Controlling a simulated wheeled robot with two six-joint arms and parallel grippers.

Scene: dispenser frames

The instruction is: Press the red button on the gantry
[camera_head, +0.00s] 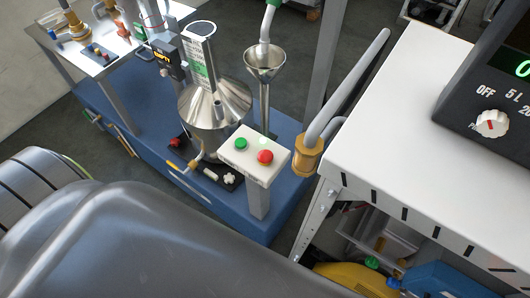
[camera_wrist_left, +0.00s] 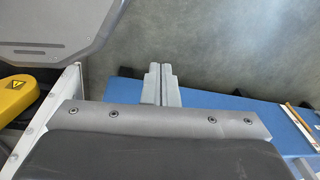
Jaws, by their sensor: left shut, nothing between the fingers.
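The red button (camera_head: 265,157) sits on the sloped white top of a small control box (camera_head: 248,165) on a grey post, beside a green button (camera_head: 240,144). Nothing covers the red button in the head view. My left gripper (camera_wrist_left: 161,84) shows in the left wrist view, with its two grey fingers together and empty, over the grey floor and the edge of a blue base (camera_wrist_left: 215,98). The buttons are not in that view. In the head view I cannot see the left fingertips. My right gripper is in neither view.
A metal vessel (camera_head: 212,105) and funnel (camera_head: 265,62) stand behind the control box. A nozzle with a brass end (camera_head: 307,158) and a white table (camera_head: 425,110) with a dark dial unit (camera_head: 492,88) lie to its right. My large grey arm link fills the lower left.

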